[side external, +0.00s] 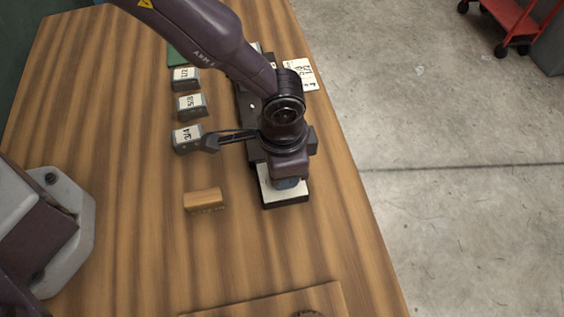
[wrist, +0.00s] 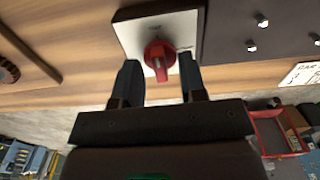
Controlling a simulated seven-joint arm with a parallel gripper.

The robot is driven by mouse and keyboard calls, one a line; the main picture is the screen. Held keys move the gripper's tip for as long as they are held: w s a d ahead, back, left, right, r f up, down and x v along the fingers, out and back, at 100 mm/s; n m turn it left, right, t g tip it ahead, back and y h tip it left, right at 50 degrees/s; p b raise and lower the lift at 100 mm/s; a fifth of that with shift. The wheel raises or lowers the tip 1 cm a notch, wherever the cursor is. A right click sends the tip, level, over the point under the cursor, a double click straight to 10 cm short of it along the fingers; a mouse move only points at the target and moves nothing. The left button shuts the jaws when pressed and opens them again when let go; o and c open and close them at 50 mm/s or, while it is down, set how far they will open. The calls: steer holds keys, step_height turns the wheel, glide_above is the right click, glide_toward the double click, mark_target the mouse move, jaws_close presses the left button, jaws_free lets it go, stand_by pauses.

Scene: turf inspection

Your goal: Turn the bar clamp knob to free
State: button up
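The red knob (wrist: 158,61) sits on a white plate (wrist: 135,32) with a dark border, seen in the wrist view. Small lettering on the plate is too small to read. My gripper (wrist: 159,63) is open, with one dark finger on each side of the knob and a gap on both sides. In the side view my gripper (side external: 287,183) is over the white plate (side external: 295,194) at the near end of a dark bar-like base. There the knob is hidden by my wrist. I cannot tell how far the fingertips reach down past the knob.
Several grey labelled blocks (side external: 191,105) stand left of the dark base, close to my wrist. A tan block (side external: 204,200) lies nearer. A paper card (side external: 302,73) lies behind. A wooden board (side external: 270,304) is at the front. The table between is clear.

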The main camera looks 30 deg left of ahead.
mark_target(264, 181)
step_height(264, 181, up, 13)
stand_by(0.7)
stand_by(0.3)
steer(key=s+a+r+n+t, duration=0.2)
steer(key=a+r, duration=0.4)
steer(key=a, duration=0.4)
steer(key=s+a+r+n+t, duration=0.1)
steer(key=s+a+r+n, duration=0.3)
steer(key=a, duration=0.7)
steer(key=s+a+r+n+t, duration=0.2)
steer(key=s+a+r, duration=0.5)
steer(key=a, duration=0.4)
steer(key=shift+r+n+t, duration=0.3)
steer(key=shift+r+n, duration=0.1)
